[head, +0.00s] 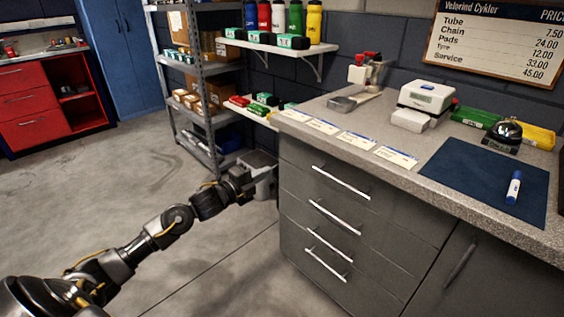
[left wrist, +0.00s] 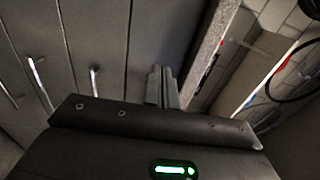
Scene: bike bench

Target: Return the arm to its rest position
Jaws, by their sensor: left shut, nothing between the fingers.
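My left arm reaches in from the lower left of the head view. Its gripper (head: 262,176) is beside the left end of the grey drawer cabinet (head: 330,215), below the countertop's edge. In the left wrist view the gripper's fingers (left wrist: 162,86) are together with nothing between them. The cabinet's dark fronts and bright handles fill the left of that view. I cannot tell whether the fingertips touch the cabinet. My right gripper is in neither view.
The countertop (head: 390,125) holds a white device (head: 427,97), several paper cards, a blue mat (head: 480,180) with a marker (head: 513,188), and a bell (head: 508,132). Floor to the left is clear.

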